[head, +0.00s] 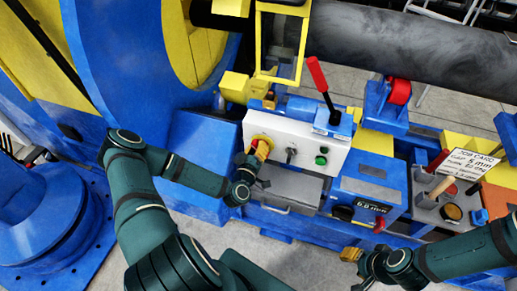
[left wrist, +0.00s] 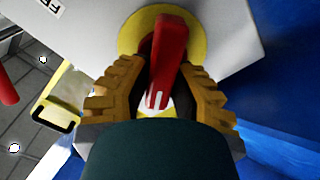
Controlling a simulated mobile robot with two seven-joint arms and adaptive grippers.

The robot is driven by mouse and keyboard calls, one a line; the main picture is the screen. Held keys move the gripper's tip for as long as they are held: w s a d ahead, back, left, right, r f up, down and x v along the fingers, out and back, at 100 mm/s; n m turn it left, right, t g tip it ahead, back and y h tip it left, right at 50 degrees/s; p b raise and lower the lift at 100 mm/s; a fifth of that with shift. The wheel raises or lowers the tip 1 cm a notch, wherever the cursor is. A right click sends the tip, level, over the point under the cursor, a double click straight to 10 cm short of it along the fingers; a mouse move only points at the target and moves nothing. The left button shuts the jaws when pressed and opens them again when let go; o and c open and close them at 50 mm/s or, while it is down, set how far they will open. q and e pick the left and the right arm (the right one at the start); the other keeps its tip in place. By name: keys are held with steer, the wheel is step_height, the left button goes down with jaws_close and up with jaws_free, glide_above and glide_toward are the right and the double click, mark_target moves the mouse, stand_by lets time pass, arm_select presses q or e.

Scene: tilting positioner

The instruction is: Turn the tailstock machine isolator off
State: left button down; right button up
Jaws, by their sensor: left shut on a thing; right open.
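The isolator is a red handle on a round yellow plate, set on the left part of a light grey panel (head: 305,137). In the left wrist view the red handle (left wrist: 170,55) stands between the fingers, with the yellow plate (left wrist: 130,38) behind it. My left gripper (head: 259,152) is shut on the red handle, with its yellow-orange fingers on both sides of it; it also shows in the left wrist view (left wrist: 158,88). My right gripper (head: 352,268) is open and empty at the lower right, well away from the panel.
A key-like switch (head: 291,152) and a green button (head: 321,160) sit right of the isolator. A lever with a red grip (head: 318,75) rises above the panel. A grey drawer box (head: 287,187) is below it. A blue unit with a display (head: 368,190) and a job card (head: 474,164) stand to the right.

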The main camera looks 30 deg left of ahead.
arm_select(q)
steer(key=n, duration=0.2)
steer(key=n+b, duration=0.1)
steer(key=n, duration=0.1)
steer(key=shift+a+f+n, duration=0.15)
steer(key=shift+a+n, duration=0.05)
steer(key=shift+n, duration=0.1)
steer(key=shift+f+n+b, duration=0.2)
steer(key=shift+n+b, duration=0.85)
steer(key=shift+n, duration=1.55)
steer(key=c, duration=0.8)
jaws_free()
steer(key=shift+f, duration=0.1)
steer(key=v, duration=1.2)
